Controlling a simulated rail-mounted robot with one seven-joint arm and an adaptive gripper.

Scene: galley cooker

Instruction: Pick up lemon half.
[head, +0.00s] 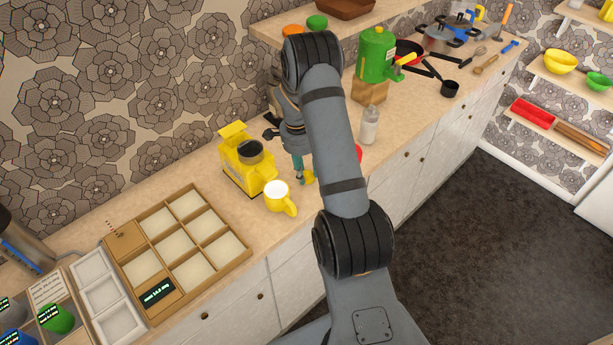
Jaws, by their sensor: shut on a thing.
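My gripper (300,178) points down at the counter, just right of the yellow mug (277,195). It is shut on a small yellow thing that looks like the lemon half (309,177). Only a little of the lemon half shows beside the fingertips. My arm hides much of the gripper and the counter behind it. I cannot tell whether the lemon half touches the counter.
A yellow juicer-like machine (247,163) stands left of the gripper. A glass bottle (370,125) and a partly hidden red thing (358,153) are to the right. A compartment tray (219,257) lies at left. The dark floor (480,240) is clear.

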